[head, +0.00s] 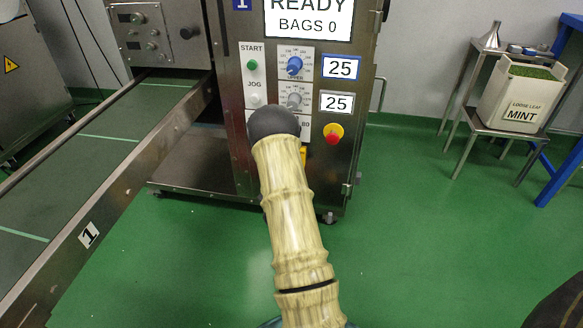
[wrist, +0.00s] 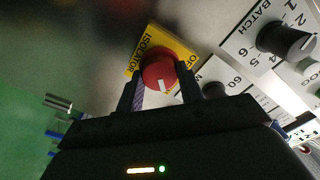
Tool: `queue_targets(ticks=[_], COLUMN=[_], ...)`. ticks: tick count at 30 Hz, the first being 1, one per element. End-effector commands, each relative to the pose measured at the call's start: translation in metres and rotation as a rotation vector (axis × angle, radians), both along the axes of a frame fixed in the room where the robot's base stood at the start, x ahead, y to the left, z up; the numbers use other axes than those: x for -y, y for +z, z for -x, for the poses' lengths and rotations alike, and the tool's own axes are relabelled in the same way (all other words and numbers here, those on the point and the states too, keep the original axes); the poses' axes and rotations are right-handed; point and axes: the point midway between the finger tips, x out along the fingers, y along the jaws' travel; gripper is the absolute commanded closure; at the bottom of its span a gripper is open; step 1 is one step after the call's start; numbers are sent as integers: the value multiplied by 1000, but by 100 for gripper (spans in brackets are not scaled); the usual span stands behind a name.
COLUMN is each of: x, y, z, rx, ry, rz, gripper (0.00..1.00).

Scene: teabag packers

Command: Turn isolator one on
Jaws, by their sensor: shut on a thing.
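The isolator is a red round knob (wrist: 158,72) on a yellow plate (wrist: 181,42) lettered ISOLATOR in the wrist view. My gripper (wrist: 161,88) has one dark finger on each side of the knob and is shut on it. A white mark on the knob points down in the picture, between the fingers. Another word on the plate's right side is mostly cut off by the finger. In the head view my arm hides the gripper and the knob; only a yellow sliver (head: 303,155) shows beside the arm, on the front of the machine (head: 352,180) marked 1.
A BATCH dial (wrist: 287,42) and another dark knob (wrist: 213,91) are close right of the isolator in the wrist view. A red stop button (head: 333,134) is on the panel right of my arm. A conveyor (head: 100,215) runs at left.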

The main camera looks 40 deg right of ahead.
Motion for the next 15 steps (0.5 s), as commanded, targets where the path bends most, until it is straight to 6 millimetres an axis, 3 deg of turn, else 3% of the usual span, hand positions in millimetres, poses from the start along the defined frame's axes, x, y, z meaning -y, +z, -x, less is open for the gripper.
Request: queue_targets(ticks=[11, 12, 15], x=[-1, -1, -1], y=[-2, -2, -2], z=[1, 1, 1], rx=[1, 1, 2], ry=[-1, -1, -1], rz=[-9, -9, -8], gripper=[86, 59, 41])
